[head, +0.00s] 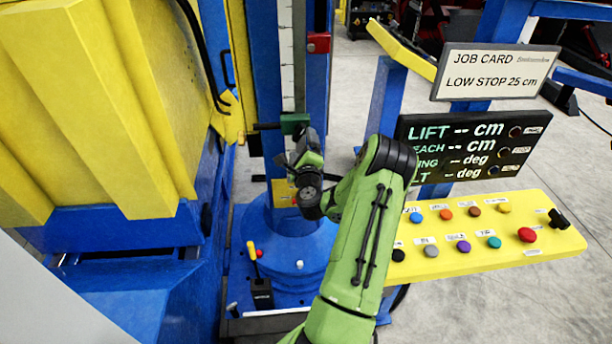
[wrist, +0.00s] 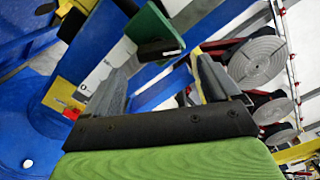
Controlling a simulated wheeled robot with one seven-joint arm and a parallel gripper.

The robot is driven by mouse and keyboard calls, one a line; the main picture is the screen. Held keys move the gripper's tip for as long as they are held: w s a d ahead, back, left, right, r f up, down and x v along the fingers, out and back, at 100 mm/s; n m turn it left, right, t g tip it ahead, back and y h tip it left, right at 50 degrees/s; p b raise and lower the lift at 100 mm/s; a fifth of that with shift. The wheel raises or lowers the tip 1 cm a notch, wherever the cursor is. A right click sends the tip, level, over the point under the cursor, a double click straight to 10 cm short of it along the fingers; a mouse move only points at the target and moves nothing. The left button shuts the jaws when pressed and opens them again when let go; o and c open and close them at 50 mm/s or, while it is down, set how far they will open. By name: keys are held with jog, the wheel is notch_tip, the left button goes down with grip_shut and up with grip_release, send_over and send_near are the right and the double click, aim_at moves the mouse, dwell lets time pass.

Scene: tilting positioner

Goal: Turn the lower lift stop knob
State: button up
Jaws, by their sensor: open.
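The green stop block (head: 295,122) sits on the blue column beside the ruled scale, with a dark rod-like part (head: 266,126) sticking out to its left. In the wrist view the green block (wrist: 151,27) carries a black knob (wrist: 160,50), which shows just beyond the fingertips and roughly between them. My gripper (head: 297,148) is just below the green block in the head view. In the wrist view my gripper (wrist: 162,70) has its two fingers spread with nothing between them. Whether a finger touches the knob cannot be told.
A red stop block (head: 318,42) is higher on the column. A job card (head: 494,73) reads LOW STOP 25 cm. The display (head: 471,148) shows dashes for lift. A yellow button panel (head: 470,262) stands right of my arm; a large yellow-and-blue structure (head: 95,110) fills the left.

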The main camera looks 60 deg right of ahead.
jog(key=b+v, duration=0.9)
jog(key=v, duration=0.1)
jog(key=shift+s+b, duration=0.15)
jog(key=shift+b, duration=0.2)
jog(key=shift+a, duration=0.15)
